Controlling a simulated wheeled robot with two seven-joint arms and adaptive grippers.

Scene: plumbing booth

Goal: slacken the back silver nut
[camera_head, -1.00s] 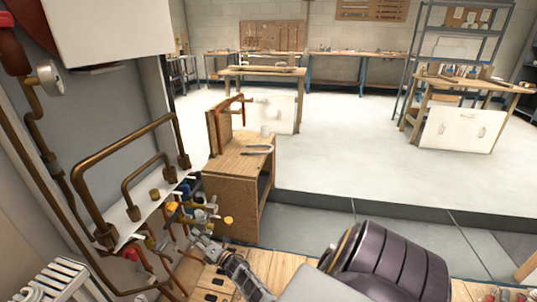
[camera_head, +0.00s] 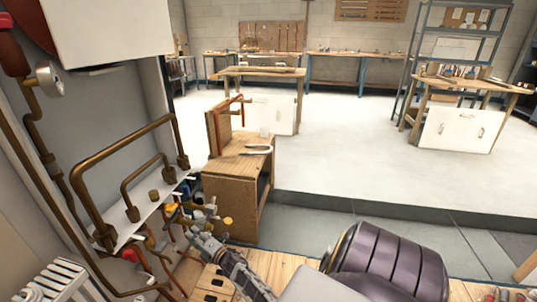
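A cluster of small valves and fittings sits at the lower end of the copper pipework, left of centre. Silver-grey fittings (camera_head: 209,211) show there, beside a yellow round part (camera_head: 228,220) and an orange-yellow part (camera_head: 171,208). They are too small for me to tell which is the back silver nut. My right gripper (camera_head: 197,236) reaches in from below, its tip just under and close to these fittings. I cannot tell whether it touches one, or whether its fingers are open or shut. My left gripper is not in view.
Brass-coloured pipes (camera_head: 125,150) rise from a white shelf (camera_head: 128,223) on the left wall. A wooden cabinet (camera_head: 228,205) stands just behind the fittings, with a grey U-shaped piece (camera_head: 258,149) on top. A white radiator (camera_head: 50,284) is at lower left. Open floor lies beyond.

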